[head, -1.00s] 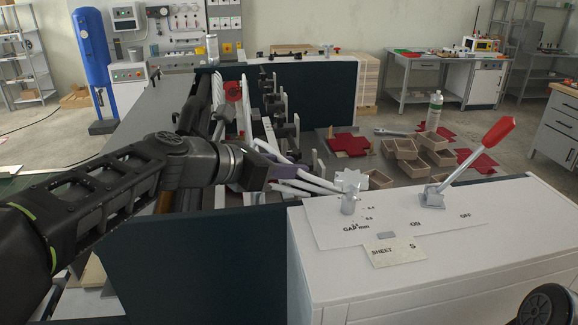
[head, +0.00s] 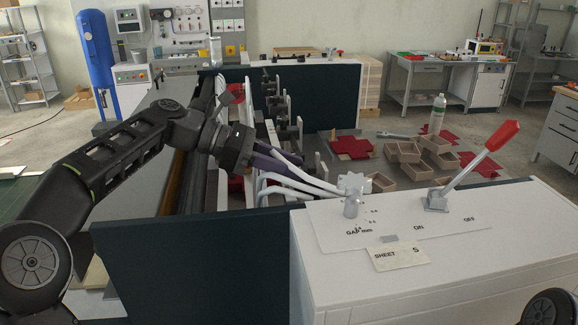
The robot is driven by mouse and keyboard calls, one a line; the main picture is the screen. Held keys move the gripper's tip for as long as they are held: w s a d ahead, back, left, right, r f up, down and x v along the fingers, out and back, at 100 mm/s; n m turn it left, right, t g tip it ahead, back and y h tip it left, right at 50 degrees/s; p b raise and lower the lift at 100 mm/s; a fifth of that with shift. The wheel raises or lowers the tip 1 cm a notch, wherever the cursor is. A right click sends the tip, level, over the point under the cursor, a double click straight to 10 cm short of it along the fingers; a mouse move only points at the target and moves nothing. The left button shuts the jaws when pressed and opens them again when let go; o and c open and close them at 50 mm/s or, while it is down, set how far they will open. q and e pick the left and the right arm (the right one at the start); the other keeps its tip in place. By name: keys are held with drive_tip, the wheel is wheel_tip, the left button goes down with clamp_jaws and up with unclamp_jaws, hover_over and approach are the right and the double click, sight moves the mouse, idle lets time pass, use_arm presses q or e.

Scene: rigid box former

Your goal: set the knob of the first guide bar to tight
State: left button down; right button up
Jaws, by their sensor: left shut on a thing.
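My left gripper (head: 279,160) reaches in from the left, over the near end of the machine, its dark purplish fingers pointing right and slightly down. The pale bars run from below the gripper to near the white cabinet. My right gripper is not in view.
A white cabinet (head: 400,285) stands front right, with a star knob (head: 353,184) beside a gap scale and a red-handled lever (head: 490,137). A dark panel (head: 200,262) closes the machine's near side. Brown trays (head: 405,152) and red sheets lie behind.

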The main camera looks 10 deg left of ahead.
use_arm(q)
drive_tip(key=shift+w+r+m+g, duration=0.1)
drive_tip(key=shift+w+m+g, duration=0.05)
drive_tip(key=shift+m+g, duration=0.3)
drive_tip(key=c, duration=1.1)
unclamp_jaws()
drive_tip(key=shift+t, duration=0.25)
